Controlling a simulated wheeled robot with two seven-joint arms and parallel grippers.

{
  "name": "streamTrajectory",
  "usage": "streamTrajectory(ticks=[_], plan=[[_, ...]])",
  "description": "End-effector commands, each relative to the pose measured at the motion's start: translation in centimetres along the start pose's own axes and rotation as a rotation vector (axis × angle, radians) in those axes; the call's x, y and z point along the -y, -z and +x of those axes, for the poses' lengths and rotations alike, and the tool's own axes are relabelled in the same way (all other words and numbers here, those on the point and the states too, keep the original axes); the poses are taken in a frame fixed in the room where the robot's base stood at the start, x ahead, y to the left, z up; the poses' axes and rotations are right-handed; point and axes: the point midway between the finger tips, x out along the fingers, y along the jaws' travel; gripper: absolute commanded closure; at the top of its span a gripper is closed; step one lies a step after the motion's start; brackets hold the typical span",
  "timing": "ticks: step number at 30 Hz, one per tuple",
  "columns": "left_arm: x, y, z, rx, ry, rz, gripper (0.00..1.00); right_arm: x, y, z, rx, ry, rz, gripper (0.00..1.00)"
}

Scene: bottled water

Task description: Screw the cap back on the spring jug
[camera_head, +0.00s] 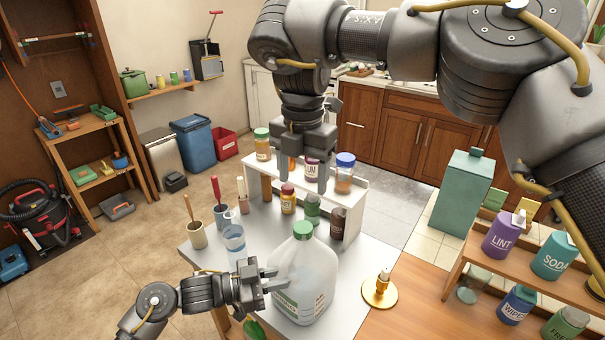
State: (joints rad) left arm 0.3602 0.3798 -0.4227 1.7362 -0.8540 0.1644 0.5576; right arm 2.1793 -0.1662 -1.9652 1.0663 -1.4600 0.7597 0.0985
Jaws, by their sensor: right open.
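The spring jug (304,282), a big translucent bottle with a white label, stands upright on the grey table. A green cap (303,230) sits on its neck; I cannot tell how tightly. My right gripper (302,172) hangs above and behind the cap, fingers down, open and empty, apart from the jug. My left gripper (276,281) reaches in from the left at the jug's left side, at about mid-height. Its fingertips overlap the jug in the picture, and I cannot tell whether they grip it.
A white rack (345,192) with several jars stands behind the jug. A clear blue-tinted cup (234,242) and tool holders are at left. A brass stand (380,288) is at right, with a wooden shelf of containers (500,234) beyond. Some table is bare near the brass stand.

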Motion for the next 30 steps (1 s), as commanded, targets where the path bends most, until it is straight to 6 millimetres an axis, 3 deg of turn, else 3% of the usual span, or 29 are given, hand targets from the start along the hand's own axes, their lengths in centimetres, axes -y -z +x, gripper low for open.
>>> streamTrajectory(ticks=[6, 7, 12, 23, 30], plan=[[0.0, 0.0, 0.0, 0.000, 0.000, 0.000, 1.00, 0.0, 0.0, 0.0, 0.000, 0.000, 0.000, 0.34], [0.0, 0.0, 0.0, 0.000, 0.000, 0.000, 0.79, 0.0, 0.0, 0.0, 0.000, 0.000, 0.000, 0.34], [0.0, 0.0, 0.0, 0.000, 0.000, 0.000, 0.57, 0.0, 0.0, 0.0, 0.000, 0.000, 0.000, 0.34], [0.0, -0.1, -0.5, 0.000, 0.001, 0.001, 0.56, 0.0, 0.0, 0.2, 0.000, 0.000, 0.000, 0.34], [0.1, -0.4, -4.5, 0.003, 0.003, 0.001, 0.56, 0.0, 0.0, 1.3, 0.000, 0.000, 0.000, 0.34]])
